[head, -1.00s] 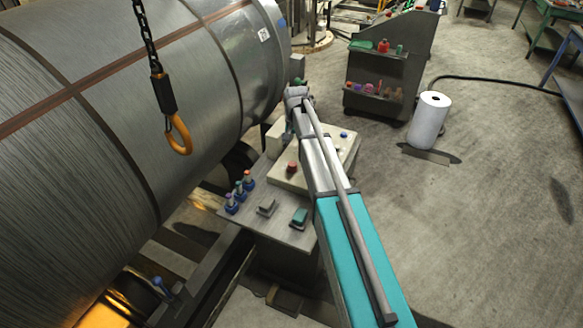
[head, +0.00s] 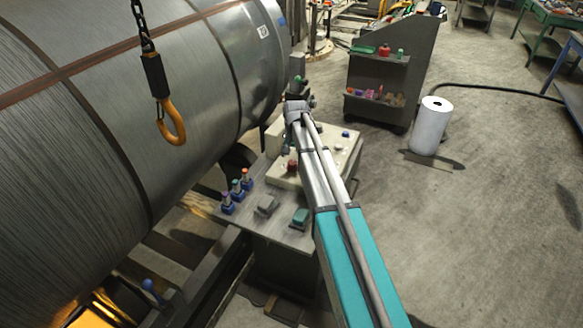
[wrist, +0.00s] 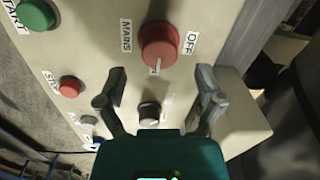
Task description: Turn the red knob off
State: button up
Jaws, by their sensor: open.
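The red knob (wrist: 159,45) is on a cream control panel (wrist: 85,20) in the wrist view, between the labels MAINS and OFF. Its white pointer line points down in that picture, towards my gripper, and not straight at the OFF label. My gripper (wrist: 160,78) is open, with its two fingers apart and nothing between them. The fingertips are just below the knob in the wrist view; I see no contact. In the head view a dark red knob (head: 292,166) shows on the panel beside my arm; I cannot tell if it is the same one.
A green START button (wrist: 36,16), a small red button (wrist: 71,87) and a small black knob (wrist: 149,113) share the panel. A large metal coil (head: 90,110) and an orange hook (head: 171,122) are at left. Open floor lies at right.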

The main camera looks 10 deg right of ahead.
aim_at(293, 161)
jog(key=shift+a+f+b, duration=0.1)
jog(key=shift+f+b, duration=1.3)
jog(key=shift+f, duration=0.25)
